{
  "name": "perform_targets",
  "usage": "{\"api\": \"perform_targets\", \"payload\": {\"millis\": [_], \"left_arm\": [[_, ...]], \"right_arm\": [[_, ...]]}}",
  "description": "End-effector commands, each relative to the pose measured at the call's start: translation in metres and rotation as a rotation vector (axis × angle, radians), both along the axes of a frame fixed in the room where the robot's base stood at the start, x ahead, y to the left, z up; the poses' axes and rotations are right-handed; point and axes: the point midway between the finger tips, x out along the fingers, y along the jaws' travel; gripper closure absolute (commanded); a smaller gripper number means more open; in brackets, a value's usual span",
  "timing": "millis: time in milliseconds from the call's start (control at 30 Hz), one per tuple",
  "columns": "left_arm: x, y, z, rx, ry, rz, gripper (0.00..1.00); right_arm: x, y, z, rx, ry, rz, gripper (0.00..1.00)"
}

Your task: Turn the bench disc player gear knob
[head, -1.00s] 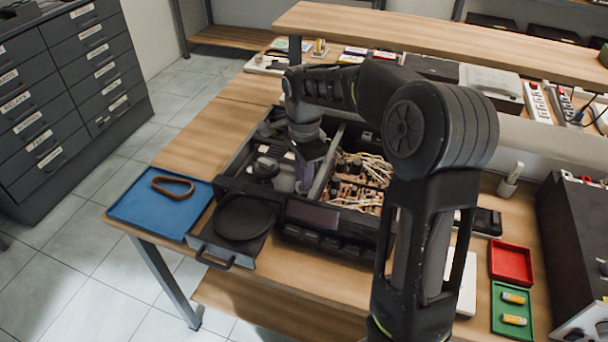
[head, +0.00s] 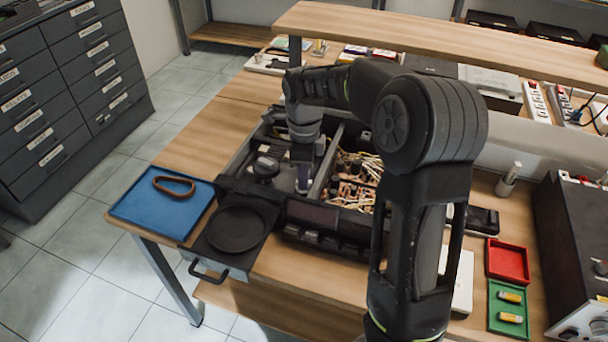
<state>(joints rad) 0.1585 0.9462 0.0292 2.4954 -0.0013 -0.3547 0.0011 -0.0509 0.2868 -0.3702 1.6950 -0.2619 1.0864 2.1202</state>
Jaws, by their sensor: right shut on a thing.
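The bench disc player (head: 314,216) stands open-topped on the wooden bench, its insides and wiring showing. Its black disc tray (head: 236,229) sticks out of the front left, with a round recess and a front handle. My right gripper (head: 303,182) reaches down into the left part of the player, pointing downward, and is shut on the gear knob. The knob itself is mostly hidden by the fingers. A dark round part (head: 265,168) sits just left of the gripper. My left gripper is not in view.
A blue mat (head: 150,212) with a brown rubber loop (head: 173,185) lies left of the tray. A red tray (head: 508,262) and a green tray (head: 507,318) with small yellow-and-white parts lie at right. A shelf (head: 440,45) spans the back.

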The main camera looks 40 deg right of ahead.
Motion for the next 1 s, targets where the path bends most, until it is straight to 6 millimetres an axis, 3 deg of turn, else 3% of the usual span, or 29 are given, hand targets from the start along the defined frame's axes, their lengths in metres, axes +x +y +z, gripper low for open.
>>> {"api": "perform_targets", "payload": {"millis": [300,333,567,867,1000], "left_arm": [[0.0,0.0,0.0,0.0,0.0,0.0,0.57],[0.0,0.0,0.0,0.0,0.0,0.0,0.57],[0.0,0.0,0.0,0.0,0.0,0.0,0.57],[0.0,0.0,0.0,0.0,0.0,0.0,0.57],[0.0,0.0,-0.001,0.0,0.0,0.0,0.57]], "right_arm": [[0.0,0.0,-0.001,0.0,0.0,-0.001,1.0],[0.0,0.0,-0.001,0.0,0.0,-0.001,0.85],[0.0,0.0,0.0,0.0,0.0,0.0,0.66],[0.0,0.0,0.001,-0.001,-0.001,0.0,0.65],[0.001,0.0,0.012,-0.001,-0.002,0.0,0.65]]}}
